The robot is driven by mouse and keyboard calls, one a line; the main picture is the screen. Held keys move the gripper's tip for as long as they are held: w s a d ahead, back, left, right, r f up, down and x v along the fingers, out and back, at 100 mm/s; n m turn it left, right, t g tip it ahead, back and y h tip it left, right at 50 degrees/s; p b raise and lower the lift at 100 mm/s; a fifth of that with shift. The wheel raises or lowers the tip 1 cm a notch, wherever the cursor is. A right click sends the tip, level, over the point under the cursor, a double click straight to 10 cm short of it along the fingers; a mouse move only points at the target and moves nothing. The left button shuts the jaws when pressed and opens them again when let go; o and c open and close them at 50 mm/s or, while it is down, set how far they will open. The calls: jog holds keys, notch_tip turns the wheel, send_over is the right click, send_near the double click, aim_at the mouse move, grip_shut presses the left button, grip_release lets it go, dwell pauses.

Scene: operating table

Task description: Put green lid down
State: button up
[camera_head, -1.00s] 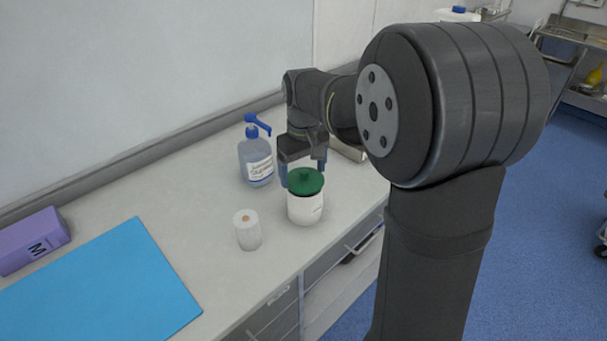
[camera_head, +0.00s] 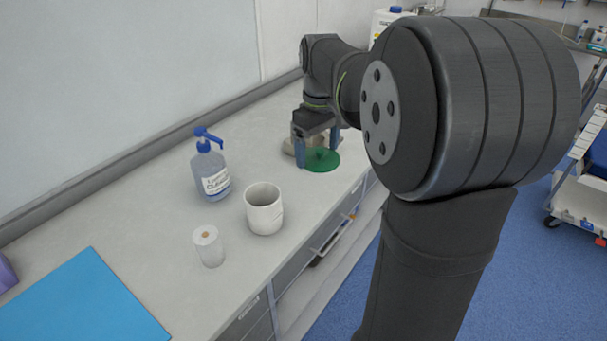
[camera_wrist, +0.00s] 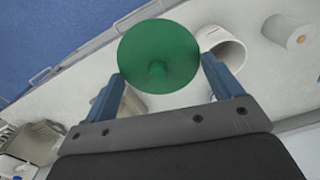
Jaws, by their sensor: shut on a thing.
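The green lid (camera_head: 324,163) is a round disc with a knob, at my gripper (camera_head: 317,156) over the right part of the counter. In the wrist view, the lid (camera_wrist: 150,45) faces the camera between and beyond the two blue fingers of my gripper (camera_wrist: 162,82). My gripper is shut on the lid. The lid is low over the counter; I cannot tell whether it touches the surface. The white jar (camera_head: 264,216) stands open and upright to the left of the lid, and partly shows in the wrist view (camera_wrist: 222,47).
A blue pump bottle (camera_head: 212,178) and a white roll (camera_head: 209,248) stand left of the jar. A blue mat (camera_head: 85,305) lies at lower left. A metallic object (camera_head: 288,146) sits close behind the gripper, partly hidden. The counter's front edge is near the lid.

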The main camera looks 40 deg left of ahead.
jog(key=w+d+f, duration=0.1)
jog(key=w+f, duration=0.7)
jog(key=w, duration=0.5)
send_over(308, 182)
notch_tip(308, 182, down, 7)
jog(key=shift+w+f, duration=0.1)
jog(key=shift+f, duration=2.05)
jog(key=shift+f, duration=0.1)
jog(key=o, duration=0.6)
jog(key=shift+f, duration=0.1)
jog(key=shift+o, duration=1.1)
notch_tip(308, 182, up, 12)
jog(key=shift+r, duration=0.2)
jog(key=shift+f, duration=0.1)
